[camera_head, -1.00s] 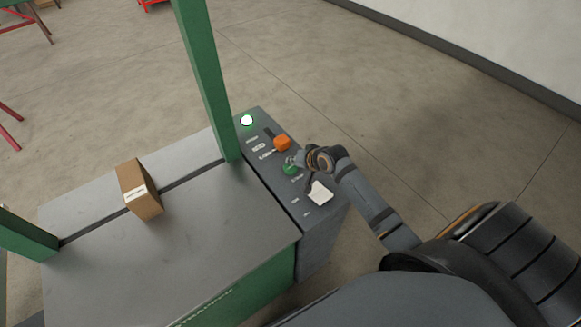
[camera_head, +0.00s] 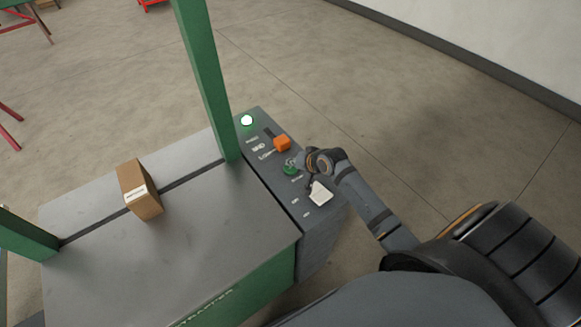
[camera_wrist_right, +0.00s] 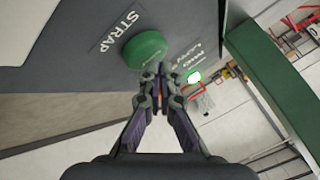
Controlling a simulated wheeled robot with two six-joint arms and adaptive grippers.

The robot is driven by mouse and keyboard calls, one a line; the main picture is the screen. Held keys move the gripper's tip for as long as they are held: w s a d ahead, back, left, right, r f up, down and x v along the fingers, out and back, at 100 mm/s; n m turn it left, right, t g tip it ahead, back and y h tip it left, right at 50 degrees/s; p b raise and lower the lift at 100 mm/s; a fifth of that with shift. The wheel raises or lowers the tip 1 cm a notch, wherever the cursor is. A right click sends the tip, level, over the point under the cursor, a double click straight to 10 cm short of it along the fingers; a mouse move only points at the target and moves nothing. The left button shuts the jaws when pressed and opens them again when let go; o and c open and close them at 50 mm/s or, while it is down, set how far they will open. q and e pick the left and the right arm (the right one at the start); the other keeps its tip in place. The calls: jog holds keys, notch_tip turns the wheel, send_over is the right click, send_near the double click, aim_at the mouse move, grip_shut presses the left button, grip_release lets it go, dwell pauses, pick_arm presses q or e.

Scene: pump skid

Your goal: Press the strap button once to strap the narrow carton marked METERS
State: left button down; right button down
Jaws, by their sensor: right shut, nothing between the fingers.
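The narrow carton (camera_head: 140,190) is brown with a white label and sits on the grey top of the strapping machine (camera_head: 215,235), across the dark slot. Its label is too small to read. The green strap button (camera_head: 291,168) is on the control panel to the right of the top. In the right wrist view the green button (camera_wrist_right: 146,50) sits beside the word STRAP. My right gripper (camera_head: 291,160) is at the button in the head view. In the right wrist view its fingertips (camera_wrist_right: 158,73) are shut and empty, close to the button's edge; I cannot tell if they touch it. My left gripper is not in view.
A green post (camera_head: 207,80) of the machine's arch rises just left of the panel. The floor to the right is clear.

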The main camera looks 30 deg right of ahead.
aim_at(293, 169)
jog(key=shift+f, duration=0.55)
dwell(0.7)
jog(key=shift+r+p, duration=0.95)
jog(key=shift+r, duration=0.15)
notch_tip(293, 169, up, 5)
jog(key=p, duration=0.5)
jog(key=shift+p, duration=0.4)
jog(key=shift+s+f, duration=0.1)
jog(key=shift+f, duration=0.1)
